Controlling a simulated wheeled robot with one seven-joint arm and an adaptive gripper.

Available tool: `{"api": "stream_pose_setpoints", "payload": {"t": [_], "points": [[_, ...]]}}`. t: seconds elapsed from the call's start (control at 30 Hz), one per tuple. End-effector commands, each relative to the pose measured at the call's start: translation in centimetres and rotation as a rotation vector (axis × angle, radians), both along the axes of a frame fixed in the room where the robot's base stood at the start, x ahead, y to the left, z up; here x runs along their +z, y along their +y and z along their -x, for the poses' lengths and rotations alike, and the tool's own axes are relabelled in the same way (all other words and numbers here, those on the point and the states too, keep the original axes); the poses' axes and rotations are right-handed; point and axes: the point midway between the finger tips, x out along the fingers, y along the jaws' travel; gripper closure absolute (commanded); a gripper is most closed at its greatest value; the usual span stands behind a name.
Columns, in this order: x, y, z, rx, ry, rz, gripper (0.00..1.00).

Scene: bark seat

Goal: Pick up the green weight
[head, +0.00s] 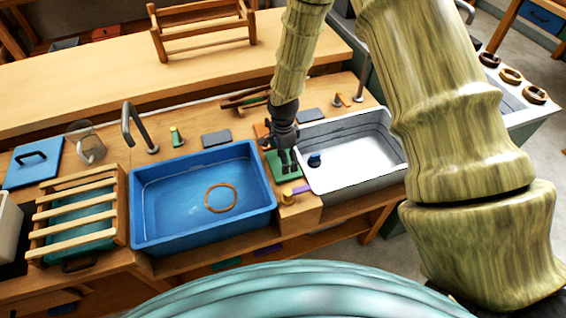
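My gripper (288,165) points down over a flat green piece (276,158) on the strip of counter between the blue basin and the white sink. The gripper covers part of this piece, and I cannot tell whether they touch. Its two dark fingers are small here, and I cannot tell whether they are open or shut. A small upright green object (176,138) with a yellowish top stands on the counter behind the blue basin, well left of my gripper. I cannot tell for sure which green thing is the weight.
A blue basin (148,213) with a tan ring (220,198) inside lies left of my gripper. A white sink (355,180) with a small blue object (314,160) lies right. A purple piece (301,189) sits near the front. A tap (135,125) and slatted rack (75,208) stand left.

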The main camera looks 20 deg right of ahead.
Motion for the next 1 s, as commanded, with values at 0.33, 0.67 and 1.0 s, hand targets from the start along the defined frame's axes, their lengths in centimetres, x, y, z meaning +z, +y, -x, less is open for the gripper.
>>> {"api": "stream_pose_setpoints", "payload": {"t": [0.33,0.67,1.0], "points": [[0.0,0.0,0.0,0.000,0.000,0.000,0.26],[0.0,0.0,0.0,0.000,0.000,0.000,0.67],[1.0,0.0,-0.1,0.000,-0.002,0.001,0.67]]}}
